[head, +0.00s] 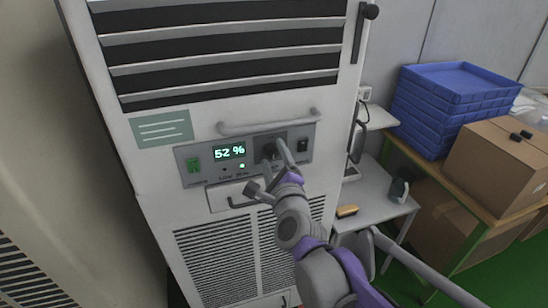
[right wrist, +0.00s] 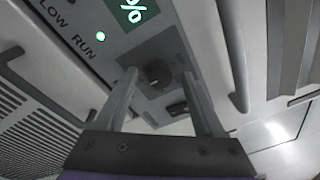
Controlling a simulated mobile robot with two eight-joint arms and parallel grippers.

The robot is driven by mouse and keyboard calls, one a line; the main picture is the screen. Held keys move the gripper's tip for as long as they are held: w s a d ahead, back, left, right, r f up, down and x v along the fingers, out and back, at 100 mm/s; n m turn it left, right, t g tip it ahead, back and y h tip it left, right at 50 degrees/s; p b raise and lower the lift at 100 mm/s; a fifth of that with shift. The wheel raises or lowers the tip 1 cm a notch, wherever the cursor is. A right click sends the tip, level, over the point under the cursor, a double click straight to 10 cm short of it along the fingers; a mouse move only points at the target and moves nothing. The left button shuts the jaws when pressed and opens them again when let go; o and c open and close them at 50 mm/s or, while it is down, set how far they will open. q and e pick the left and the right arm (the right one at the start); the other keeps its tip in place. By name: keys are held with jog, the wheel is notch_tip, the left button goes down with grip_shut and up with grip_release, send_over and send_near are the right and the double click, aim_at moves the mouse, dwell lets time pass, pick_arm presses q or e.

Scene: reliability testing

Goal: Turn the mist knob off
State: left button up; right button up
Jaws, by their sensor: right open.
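The mist knob (head: 268,150) is a small dark round knob on the right half of the grey control panel (head: 204,174). My right gripper (head: 273,161) is open and empty, in front of the panel. In the right wrist view its two fingers (right wrist: 160,75) appear on either side of the knob. I cannot tell whether they reach past its front face or touch it. The display (head: 230,151) reads 52 % and a green light is lit under it. My left gripper is not in view.
A grey bar handle (head: 270,122) runs across just above the panel. A green switch (head: 193,165) is at the panel's left and a black rocker switch (head: 303,145) at its right. A second handle (head: 243,201) sits below. Blue trays (head: 450,84) and a cardboard box (head: 500,155) stand at right.

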jog(key=shift+c, duration=0.2)
grip_shut()
